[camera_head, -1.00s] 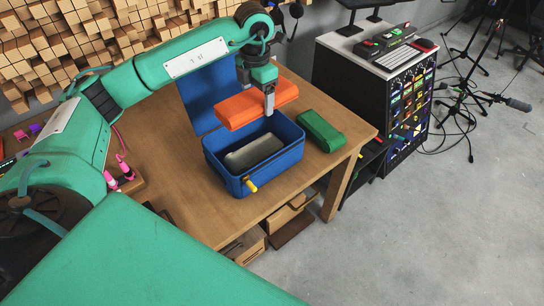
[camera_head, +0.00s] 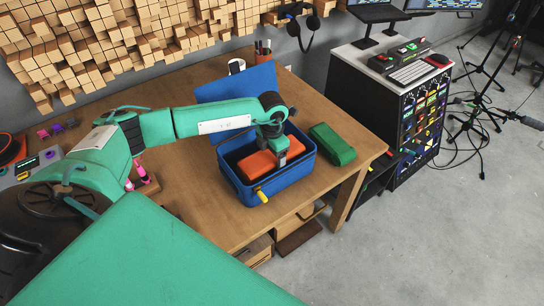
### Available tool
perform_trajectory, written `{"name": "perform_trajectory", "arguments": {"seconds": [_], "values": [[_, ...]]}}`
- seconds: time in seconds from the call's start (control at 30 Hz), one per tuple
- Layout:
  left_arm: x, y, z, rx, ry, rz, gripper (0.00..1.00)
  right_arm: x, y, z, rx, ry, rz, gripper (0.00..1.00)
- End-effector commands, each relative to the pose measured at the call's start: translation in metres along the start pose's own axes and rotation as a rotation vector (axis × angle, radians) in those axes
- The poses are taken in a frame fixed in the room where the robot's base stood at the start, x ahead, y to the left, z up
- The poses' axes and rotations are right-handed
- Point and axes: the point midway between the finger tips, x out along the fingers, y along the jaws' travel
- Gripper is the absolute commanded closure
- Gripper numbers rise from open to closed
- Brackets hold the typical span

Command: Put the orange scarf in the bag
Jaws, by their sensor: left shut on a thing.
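The orange scarf (camera_head: 257,166) is a folded orange block inside the open blue box-like bag (camera_head: 291,179) on the wooden table. The bag's blue lid (camera_head: 236,84) stands raised at the back. My left gripper (camera_head: 282,158) reaches down into the bag from above and is shut on the scarf's right part. The scarf lies below the rim; whether it rests on the bottom cannot be told. A grey item seen earlier in the bag is now hidden. My right gripper is not in view.
A green folded item (camera_head: 332,145) lies right of the bag. A yellow-tipped catch (camera_head: 260,194) is on the bag's front. A cup (camera_head: 236,66) and pen holder (camera_head: 262,51) stand at the back. A black cabinet (camera_head: 385,95) stands right of the table (camera_head: 215,215).

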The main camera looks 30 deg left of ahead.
Motion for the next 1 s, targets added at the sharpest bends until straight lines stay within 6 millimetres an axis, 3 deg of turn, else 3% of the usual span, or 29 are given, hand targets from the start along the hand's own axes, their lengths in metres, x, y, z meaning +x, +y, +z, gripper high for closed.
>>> {"name": "perform_trajectory", "arguments": {"seconds": [0.1, 0.53, 0.57, 0.6, 1.0], "values": [[0.014, 0.0, -0.001, 0.0, 0.001, -0.001, 0.49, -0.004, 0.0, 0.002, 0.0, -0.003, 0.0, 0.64], [0.022, 0.0, 0.0, 0.0, 0.0, 0.0, 0.49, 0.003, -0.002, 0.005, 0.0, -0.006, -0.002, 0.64], [0.02, 0.0, 0.0, 0.0, 0.0, 0.0, 0.17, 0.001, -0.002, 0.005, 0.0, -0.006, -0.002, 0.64], [0.02, 0.0, 0.0, 0.0, 0.0, 0.0, 0.14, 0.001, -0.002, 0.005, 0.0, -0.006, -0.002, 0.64], [0.011, 0.0, 0.0, 0.0, 0.0, 0.0, 0.14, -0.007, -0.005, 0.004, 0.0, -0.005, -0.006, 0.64]]}}
